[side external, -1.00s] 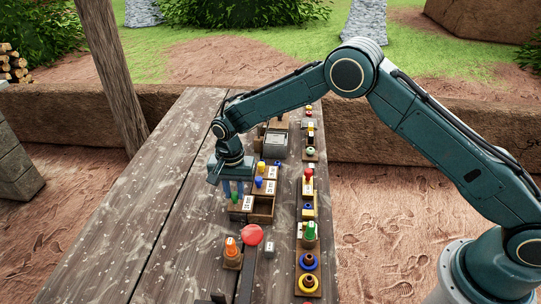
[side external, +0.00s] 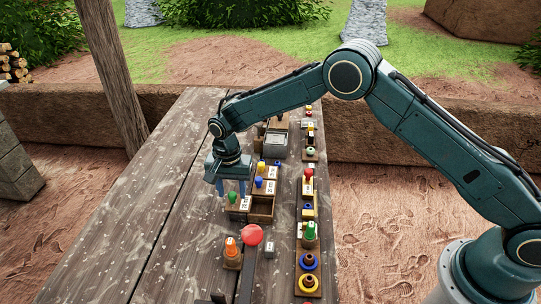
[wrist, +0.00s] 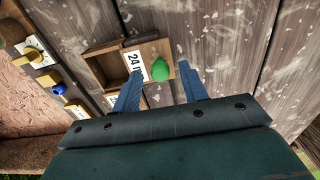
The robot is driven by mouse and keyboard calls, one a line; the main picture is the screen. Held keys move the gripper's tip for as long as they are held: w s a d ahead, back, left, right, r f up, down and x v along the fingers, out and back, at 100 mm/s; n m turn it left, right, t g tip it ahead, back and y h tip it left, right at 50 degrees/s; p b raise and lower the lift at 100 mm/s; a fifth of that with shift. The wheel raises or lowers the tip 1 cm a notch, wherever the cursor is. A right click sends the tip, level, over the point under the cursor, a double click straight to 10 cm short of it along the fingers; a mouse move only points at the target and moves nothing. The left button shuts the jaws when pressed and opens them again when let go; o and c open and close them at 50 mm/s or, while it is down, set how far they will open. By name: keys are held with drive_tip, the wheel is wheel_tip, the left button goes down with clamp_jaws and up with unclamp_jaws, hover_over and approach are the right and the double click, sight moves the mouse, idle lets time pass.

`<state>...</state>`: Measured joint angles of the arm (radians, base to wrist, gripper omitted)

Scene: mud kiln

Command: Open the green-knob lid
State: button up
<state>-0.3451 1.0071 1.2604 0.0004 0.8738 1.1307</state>
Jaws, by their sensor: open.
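The green knob (side external: 233,197) stands on a wooden lid with a white number label (side external: 246,203). In the wrist view, the knob (wrist: 160,70) shows between my fingertips, and the lid's label (wrist: 134,64) reads "24" and more. The lid sits to the left of an uncovered, empty-looking compartment (side external: 262,207) of the wooden box; the compartment (wrist: 106,66) also shows in the wrist view. My gripper (side external: 231,194) is open, with its fingers apart on either side of the knob. I cannot tell the exact height of the fingertips over the lid.
Lids with blue (side external: 259,182) and yellow (side external: 261,168) knobs lie just behind on the same box. An orange cone (side external: 231,247) and a red round top (side external: 252,235) stand nearer the camera. A row of coloured pieces (side external: 309,232) runs along the right edge. The table's left side is clear.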

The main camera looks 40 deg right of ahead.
sight(232, 194)
wheel_tip(232, 194, up, 14)
drive_tip(key=shift+f, duration=0.2)
idle(0.4)
drive_tip(key=s+d+r+n+t, duration=0.1)
drive_tip(key=s+d+r+n, duration=0.1)
drive_tip(key=s+d+r, duration=0.6)
drive_tip(key=s+d+r+n+t, duration=0.2)
drive_tip(key=s+d+r, duration=0.4)
drive_tip(key=r, duration=0.4)
drive_tip(key=s+d+f+n+t, duration=0.1)
drive_tip(key=s+d+n, duration=0.1)
drive_tip(key=s, duration=0.9)
drive_tip(key=s+d+f+n+t, duration=0.1)
drive_tip(key=s+d+n, duration=0.2)
drive_tip(key=s, duration=0.9)
drive_tip(key=shift+d+f+t, duration=0.2)
drive_tip(key=shift+d+t, duration=0.1)
drive_tip(key=shift+d, duration=0.1)
